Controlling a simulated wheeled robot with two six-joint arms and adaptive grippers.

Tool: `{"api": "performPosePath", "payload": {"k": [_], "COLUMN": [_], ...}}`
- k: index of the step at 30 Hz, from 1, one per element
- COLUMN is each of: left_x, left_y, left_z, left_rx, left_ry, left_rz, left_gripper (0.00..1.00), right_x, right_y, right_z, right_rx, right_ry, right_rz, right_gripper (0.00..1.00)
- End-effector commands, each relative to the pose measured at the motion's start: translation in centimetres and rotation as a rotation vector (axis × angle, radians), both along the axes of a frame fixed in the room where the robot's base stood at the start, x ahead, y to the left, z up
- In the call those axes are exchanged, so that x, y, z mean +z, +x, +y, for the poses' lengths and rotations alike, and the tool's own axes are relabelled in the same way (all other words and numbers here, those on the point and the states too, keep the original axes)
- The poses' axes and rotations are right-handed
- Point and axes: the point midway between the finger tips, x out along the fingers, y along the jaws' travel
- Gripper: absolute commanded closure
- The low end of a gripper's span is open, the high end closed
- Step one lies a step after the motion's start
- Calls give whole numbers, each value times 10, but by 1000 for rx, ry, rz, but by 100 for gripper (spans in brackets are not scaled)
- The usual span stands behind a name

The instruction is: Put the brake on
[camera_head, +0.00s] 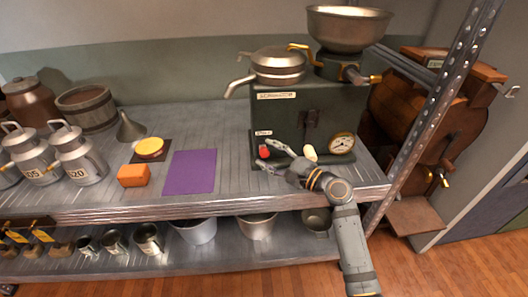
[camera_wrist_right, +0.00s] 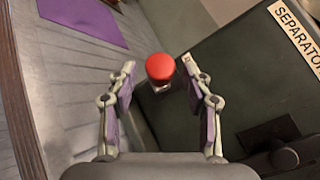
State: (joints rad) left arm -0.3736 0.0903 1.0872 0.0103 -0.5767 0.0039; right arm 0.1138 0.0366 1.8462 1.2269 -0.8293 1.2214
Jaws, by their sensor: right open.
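The dark green separator (camera_head: 300,113) stands on the right of the metal shelf, labelled SEPARATOR; it fills the right side of the wrist view (camera_wrist_right: 235,85). A red knob (camera_head: 264,152) sits low on its front left, below a small label too small to read. In the wrist view the red knob (camera_wrist_right: 160,67) lies ahead, between the fingertips. My right gripper (camera_head: 270,158) is open and empty, with its fingers apart on both sides of the knob's line. Contact with the knob does not show. My left gripper is not in view.
A cream knob (camera_head: 310,152) and a round gauge (camera_head: 341,144) are right of the red knob. A purple mat (camera_head: 190,172), an orange block (camera_head: 133,175) and milk cans (camera_head: 78,155) stand to the left. A shelf post (camera_head: 437,112) rises at the right.

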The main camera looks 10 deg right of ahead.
Motion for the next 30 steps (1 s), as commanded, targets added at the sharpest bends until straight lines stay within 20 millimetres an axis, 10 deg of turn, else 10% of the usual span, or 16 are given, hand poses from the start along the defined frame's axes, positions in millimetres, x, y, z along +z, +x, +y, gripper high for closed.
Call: {"api": "performPosePath", "payload": {"k": [14, 25, 30], "left_x": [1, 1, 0], "left_y": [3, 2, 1], "left_z": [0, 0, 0], "left_rx": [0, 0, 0], "left_ry": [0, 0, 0], "left_rz": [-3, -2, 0], "left_gripper": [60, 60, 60], "right_x": [0, -1, -1], "right_y": [16, 16, 16], "right_z": [15, 15, 15], "right_rx": [-1, -1, -1], "right_ry": [-2, -3, -3], "right_rz": [-1, 0, 0], "right_gripper": [50, 100, 100]}}
